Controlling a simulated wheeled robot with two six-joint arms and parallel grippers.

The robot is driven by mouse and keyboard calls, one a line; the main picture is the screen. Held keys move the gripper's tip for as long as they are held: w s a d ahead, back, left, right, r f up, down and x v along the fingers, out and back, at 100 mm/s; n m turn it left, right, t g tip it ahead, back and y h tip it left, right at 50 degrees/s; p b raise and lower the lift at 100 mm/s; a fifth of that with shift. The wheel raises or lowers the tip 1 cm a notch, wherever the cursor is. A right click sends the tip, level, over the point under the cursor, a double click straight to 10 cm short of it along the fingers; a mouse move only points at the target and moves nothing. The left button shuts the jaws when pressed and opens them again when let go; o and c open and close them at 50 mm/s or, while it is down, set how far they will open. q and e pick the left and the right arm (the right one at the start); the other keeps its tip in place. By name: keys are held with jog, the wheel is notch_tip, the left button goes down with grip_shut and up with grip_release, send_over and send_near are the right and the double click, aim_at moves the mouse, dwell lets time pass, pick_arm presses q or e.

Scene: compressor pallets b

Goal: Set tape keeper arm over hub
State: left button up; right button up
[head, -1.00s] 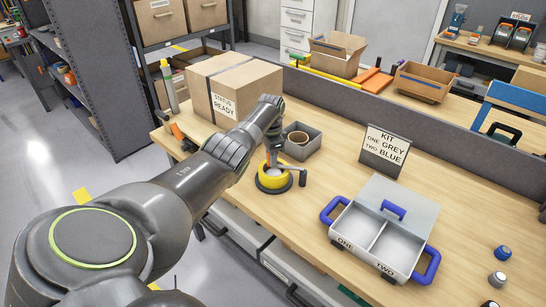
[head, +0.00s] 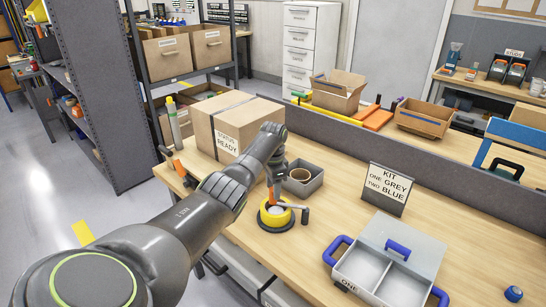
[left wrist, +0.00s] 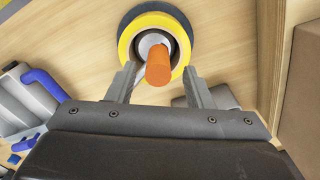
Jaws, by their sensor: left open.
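A yellow tape roll (head: 265,219) sits around a pale hub on a dark round base on the bench. A grey keeper arm (head: 293,206) reaches from a post at its right side toward the hub. An orange grip (head: 270,193) stands over the hub; it also shows in the left wrist view (left wrist: 159,66), end-on toward the camera. My left gripper (left wrist: 160,75) is open, its fingers either side of the orange grip and apart from it in that view. In the head view my left gripper (head: 273,176) is just above the roll. My right gripper is not in view.
A grey bin (head: 313,184) with a cardboard-coloured ring stands behind the roll. A carton (head: 258,112) stands at the back left. A kit sign (head: 387,188) and a two-part grey case (head: 345,265) with blue handles are to the right. Bare bench lies between.

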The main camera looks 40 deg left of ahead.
pick_arm(q)
notch_tip(320, 180, up, 14)
jog(key=b, duration=0.2)
jog(key=shift+b, duration=0.35)
jog(key=shift+f, duration=0.25)
